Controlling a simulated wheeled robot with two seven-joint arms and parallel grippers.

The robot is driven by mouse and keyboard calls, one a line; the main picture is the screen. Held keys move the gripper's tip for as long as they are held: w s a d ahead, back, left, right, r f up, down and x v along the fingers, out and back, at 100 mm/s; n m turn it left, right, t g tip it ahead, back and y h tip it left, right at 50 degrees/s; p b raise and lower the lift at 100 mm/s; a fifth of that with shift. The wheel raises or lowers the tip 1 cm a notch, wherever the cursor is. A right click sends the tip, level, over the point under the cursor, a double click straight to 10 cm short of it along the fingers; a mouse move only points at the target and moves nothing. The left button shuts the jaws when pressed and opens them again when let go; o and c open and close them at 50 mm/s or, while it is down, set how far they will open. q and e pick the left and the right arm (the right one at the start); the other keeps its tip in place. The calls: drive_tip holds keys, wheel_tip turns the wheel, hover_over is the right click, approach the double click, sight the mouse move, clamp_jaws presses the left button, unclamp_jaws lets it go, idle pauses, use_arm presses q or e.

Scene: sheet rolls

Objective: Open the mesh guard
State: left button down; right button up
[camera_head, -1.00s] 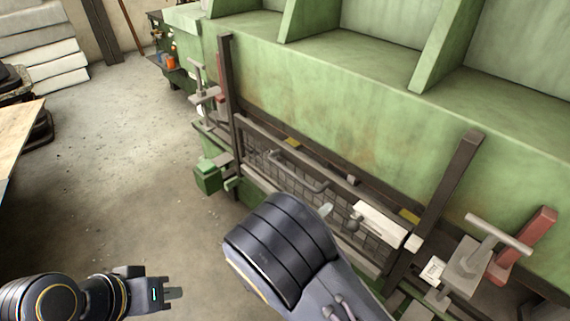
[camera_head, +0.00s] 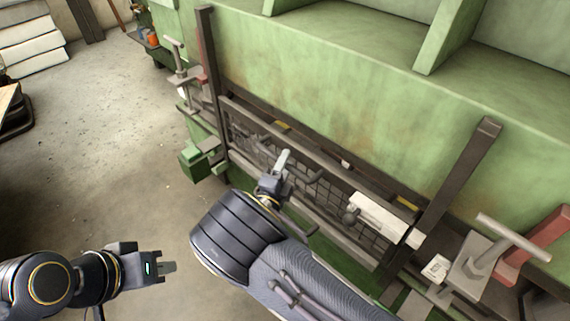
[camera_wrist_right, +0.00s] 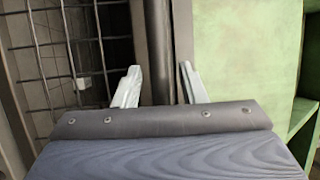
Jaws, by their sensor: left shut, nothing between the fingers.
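The mesh guard (camera_head: 370,241) is a dark framed wire grid standing across the front of the green machine, below its sill. A grey bar handle (camera_head: 318,177) is on it, partly hidden by my right gripper. My right gripper (camera_head: 283,160) is in front of the guard's upper part, close to the handle. In the right wrist view the right gripper (camera_wrist_right: 160,85) has its fingers well apart, with a dark bar (camera_wrist_right: 158,45) showing between and beyond them; I cannot tell whether they touch it. My left gripper (camera_head: 167,268) is shut and empty, away from the machine over the floor.
The green machine (camera_head: 330,90) fills the right and back. Dark posts (camera_head: 208,65) and (camera_head: 460,175) flank the guard. A white block (camera_head: 380,215) sits at the guard's right end. T-handled clamps (camera_head: 490,250) stand at the sides. Bare floor (camera_head: 95,150) lies left.

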clamp_jaws()
idle(0.4)
wheel_tip(320, 180, up, 24)
drive_tip(key=p, duration=2)
unclamp_jaws()
